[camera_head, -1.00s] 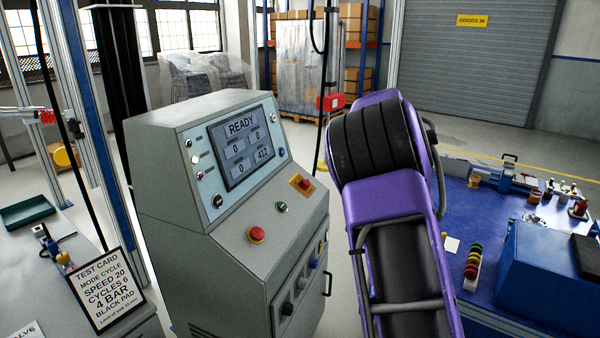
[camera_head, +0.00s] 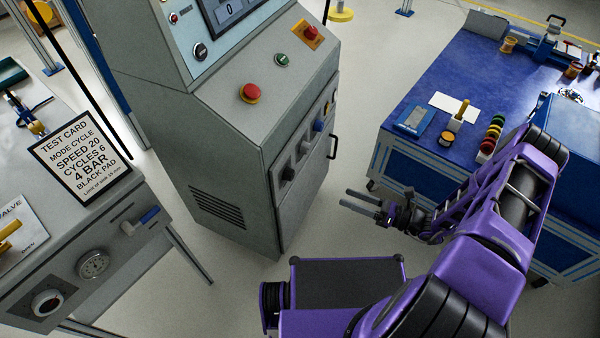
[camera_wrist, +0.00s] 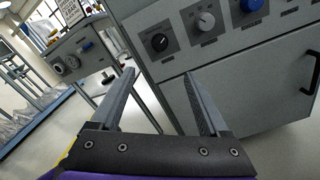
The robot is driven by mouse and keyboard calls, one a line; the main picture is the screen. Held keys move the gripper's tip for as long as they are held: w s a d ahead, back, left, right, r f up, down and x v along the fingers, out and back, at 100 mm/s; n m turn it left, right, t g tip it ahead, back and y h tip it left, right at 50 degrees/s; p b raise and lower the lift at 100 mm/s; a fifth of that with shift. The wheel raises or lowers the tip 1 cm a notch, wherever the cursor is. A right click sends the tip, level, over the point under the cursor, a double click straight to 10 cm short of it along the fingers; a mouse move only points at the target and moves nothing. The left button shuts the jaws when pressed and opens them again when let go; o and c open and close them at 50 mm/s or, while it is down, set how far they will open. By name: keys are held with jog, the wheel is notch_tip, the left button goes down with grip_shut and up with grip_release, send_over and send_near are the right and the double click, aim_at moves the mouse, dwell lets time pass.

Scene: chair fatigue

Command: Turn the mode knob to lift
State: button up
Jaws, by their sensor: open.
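The grey control cabinet (camera_head: 240,130) has a row of knobs on its lower front. They are a black knob (camera_head: 289,173), a grey knob (camera_head: 304,147) and a blue knob (camera_head: 318,125). The wrist view also shows the black knob (camera_wrist: 160,42), the grey knob (camera_wrist: 206,21) and the blue knob (camera_wrist: 250,5). Another black knob (camera_head: 200,51) is on the sloped upper panel. My gripper (camera_head: 345,197) is open and empty, in front of the cabinet and below the knobs, apart from them.
A red button (camera_head: 250,92) and green button (camera_head: 282,60) sit on the cabinet's ledge. A door handle (camera_head: 333,147) sticks out. A bench with a test card (camera_head: 85,158) is at left; a blue worktable (camera_head: 410,165) is at right. Floor between is clear.

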aim_at(293, 176)
jog(key=x, duration=1.7)
jog(key=shift+a+b, duration=0.1)
jog(key=shift+b, duration=0.2)
grip_shut()
